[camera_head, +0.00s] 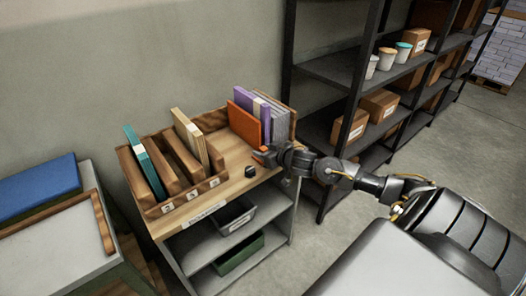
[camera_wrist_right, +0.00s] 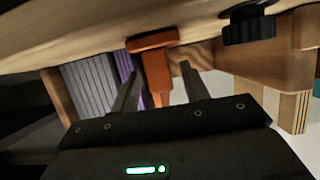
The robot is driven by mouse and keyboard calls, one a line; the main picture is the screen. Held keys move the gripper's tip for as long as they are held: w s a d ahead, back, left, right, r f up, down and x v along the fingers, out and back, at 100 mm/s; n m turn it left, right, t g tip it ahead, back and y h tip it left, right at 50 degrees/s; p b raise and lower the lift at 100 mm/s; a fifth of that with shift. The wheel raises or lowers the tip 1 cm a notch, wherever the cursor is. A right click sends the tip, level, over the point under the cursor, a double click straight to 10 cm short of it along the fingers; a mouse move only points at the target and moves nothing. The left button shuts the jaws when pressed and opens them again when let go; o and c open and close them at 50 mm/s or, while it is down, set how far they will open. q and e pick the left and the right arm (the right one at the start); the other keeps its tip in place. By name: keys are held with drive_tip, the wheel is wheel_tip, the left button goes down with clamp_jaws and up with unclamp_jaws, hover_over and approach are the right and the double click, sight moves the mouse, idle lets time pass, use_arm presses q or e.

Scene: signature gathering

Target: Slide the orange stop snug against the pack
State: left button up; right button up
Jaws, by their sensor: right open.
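The orange stop (camera_head: 243,123) is an upright plate beside the pack on the wooden bench top. In the right wrist view its orange front part (camera_wrist_right: 156,75) shows between the two fingers. The pack, with purple (camera_head: 245,102) and grey (camera_head: 277,124) pieces, stands to its right; its grey part (camera_wrist_right: 88,85) also shows in the right wrist view. I cannot tell whether stop and pack touch. My right gripper (camera_head: 262,155) is open at the stop's front edge, its fingers (camera_wrist_right: 158,92) on either side of the orange part. My left gripper is not in view.
A slotted wooden rack (camera_head: 178,208) holds a teal (camera_head: 146,163) and a cream (camera_head: 190,137) folder left of the stop. A black knob (camera_head: 250,171) sits on the bench front, close to my right gripper. Dark shelving (camera_head: 334,68) stands behind, right.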

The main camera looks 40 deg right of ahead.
drive_tip(key=shift+w+f, duration=0.15)
drive_tip(key=shift+w, duration=0.25)
clamp_jaws()
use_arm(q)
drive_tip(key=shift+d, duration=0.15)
use_arm(e)
drive_tip(key=shift+d+r+p, duration=0.2)
drive_tip(key=shift+d+p, duration=0.8)
drive_tip(key=shift+d+f, duration=0.1)
drive_tip(key=shift+f, duration=0.1)
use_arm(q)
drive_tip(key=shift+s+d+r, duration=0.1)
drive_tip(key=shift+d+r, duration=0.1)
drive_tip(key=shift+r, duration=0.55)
use_arm(e)
unclamp_jaws()
drive_tip(key=shift+s, duration=0.1)
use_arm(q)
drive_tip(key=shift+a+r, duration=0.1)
use_arm(e)
drive_tip(key=v, duration=1)
drive_tip(key=shift+s+r, duration=0.25)
drive_tip(key=shift+s, duration=0.05)
